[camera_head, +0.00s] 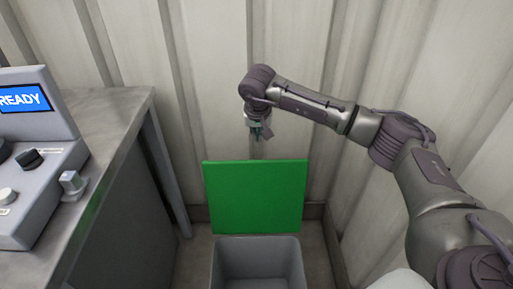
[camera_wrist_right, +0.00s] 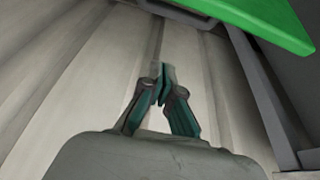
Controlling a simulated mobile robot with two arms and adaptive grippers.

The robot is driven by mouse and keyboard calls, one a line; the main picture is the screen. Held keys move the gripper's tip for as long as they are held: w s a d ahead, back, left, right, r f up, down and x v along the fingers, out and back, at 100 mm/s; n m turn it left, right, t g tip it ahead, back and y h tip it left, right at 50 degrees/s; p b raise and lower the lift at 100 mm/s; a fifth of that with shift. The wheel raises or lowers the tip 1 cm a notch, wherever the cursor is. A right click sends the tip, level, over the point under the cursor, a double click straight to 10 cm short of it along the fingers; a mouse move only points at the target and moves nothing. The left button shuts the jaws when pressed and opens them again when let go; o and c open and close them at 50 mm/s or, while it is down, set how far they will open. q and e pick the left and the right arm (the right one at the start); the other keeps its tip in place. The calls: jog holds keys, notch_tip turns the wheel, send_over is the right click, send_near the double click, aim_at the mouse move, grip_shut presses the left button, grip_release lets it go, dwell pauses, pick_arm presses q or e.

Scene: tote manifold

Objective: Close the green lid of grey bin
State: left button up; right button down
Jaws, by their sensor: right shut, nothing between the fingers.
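The green lid (camera_head: 254,197) stands upright, open, at the back edge of the grey bin (camera_head: 228,262) in the head view. The bin's opening faces up at the bottom of the picture. My right gripper (camera_head: 263,134) is above the lid's top edge, close to the wall, and looks apart from the lid. In the right wrist view its fingers (camera_wrist_right: 162,88) are shut with nothing between them. The green lid (camera_wrist_right: 262,18) also shows there at the top right. My left gripper is not in view.
A grey workbench (camera_head: 120,125) with a control box (camera_head: 40,160) and its lit READY screen (camera_head: 24,98) stands at the left. A pale corrugated wall (camera_head: 200,90) is close behind the lid. The space above the bin's opening is clear.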

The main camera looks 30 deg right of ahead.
jog(key=b+x, duration=0.1)
jog(key=x, duration=0.9)
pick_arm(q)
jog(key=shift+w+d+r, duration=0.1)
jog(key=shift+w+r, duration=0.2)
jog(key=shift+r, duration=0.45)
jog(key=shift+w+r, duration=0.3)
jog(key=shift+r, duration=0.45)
pick_arm(e)
jog(key=shift+s+a+r, duration=0.1)
jog(key=shift+s+a, duration=0.35)
jog(key=shift+s, duration=0.4)
jog(key=shift+s+a, duration=0.45)
jog(key=shift+s, duration=0.45)
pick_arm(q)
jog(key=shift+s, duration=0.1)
